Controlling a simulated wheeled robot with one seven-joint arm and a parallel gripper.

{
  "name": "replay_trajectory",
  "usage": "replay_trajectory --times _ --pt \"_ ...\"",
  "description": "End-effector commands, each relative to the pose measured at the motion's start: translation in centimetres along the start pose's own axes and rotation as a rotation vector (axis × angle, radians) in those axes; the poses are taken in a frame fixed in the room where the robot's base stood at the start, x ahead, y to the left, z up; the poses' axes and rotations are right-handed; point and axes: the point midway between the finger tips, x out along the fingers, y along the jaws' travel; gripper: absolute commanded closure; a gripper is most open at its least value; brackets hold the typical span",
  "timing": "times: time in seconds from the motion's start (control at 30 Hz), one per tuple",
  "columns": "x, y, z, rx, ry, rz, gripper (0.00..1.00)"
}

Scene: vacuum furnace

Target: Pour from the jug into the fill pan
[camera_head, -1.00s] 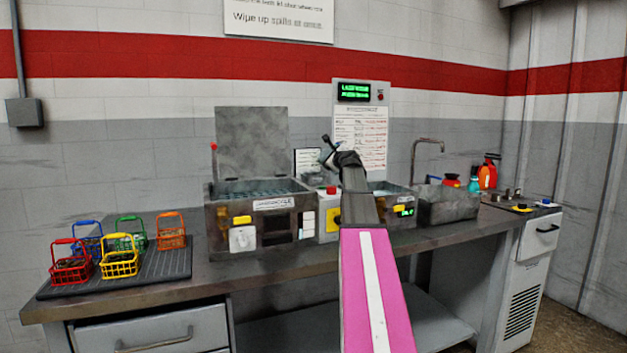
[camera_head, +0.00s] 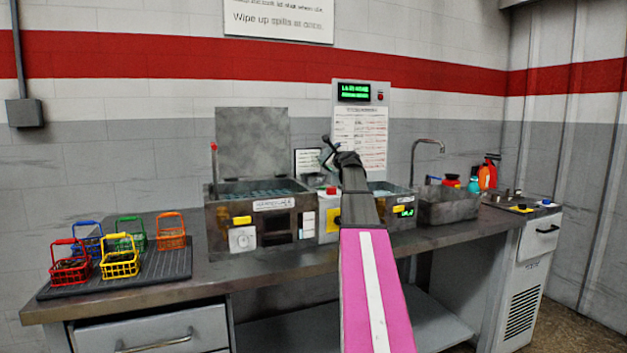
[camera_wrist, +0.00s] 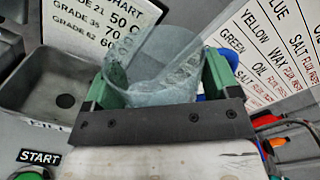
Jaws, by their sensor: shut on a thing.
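My gripper (camera_wrist: 156,78) shows green fingers in the wrist view, shut on a clear, greyish jug (camera_wrist: 150,92) between them. In the head view my arm reaches over the bench, and the dark wrist end (camera_head: 347,160) is above the middle machines; the jug is hidden there. I cannot tell the jug's tilt or whether liquid is flowing. An open-topped machine (camera_head: 385,188) with pale blue inside stands just right of my arm, partly covered by it. I cannot tell for sure which vessel is the fill pan.
A tank with a raised lid (camera_head: 252,142) stands left of my arm. Coloured baskets (camera_head: 120,263) stand on a dark mat (camera_head: 160,278) at the left. A metal sink (camera_head: 450,208) with a tap is on the right; a basin (camera_wrist: 65,92) shows in the wrist view.

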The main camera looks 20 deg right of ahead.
Motion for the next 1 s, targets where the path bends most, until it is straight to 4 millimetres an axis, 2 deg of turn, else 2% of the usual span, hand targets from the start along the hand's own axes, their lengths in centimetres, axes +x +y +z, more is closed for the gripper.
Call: replay_trajectory --times 0.57,0.7,0.87,1.0 --pt "0.0 -0.3 -0.1 0.042 0.000 -0.001 0.47" --pt "0.1 -0.7 -0.4 0.128 0.001 -0.001 0.47" --pt "0.1 -0.7 -2.5 0.266 0.002 -0.001 0.47" --pt "0.1 -1.7 -3.4 0.396 0.003 -0.001 0.47"
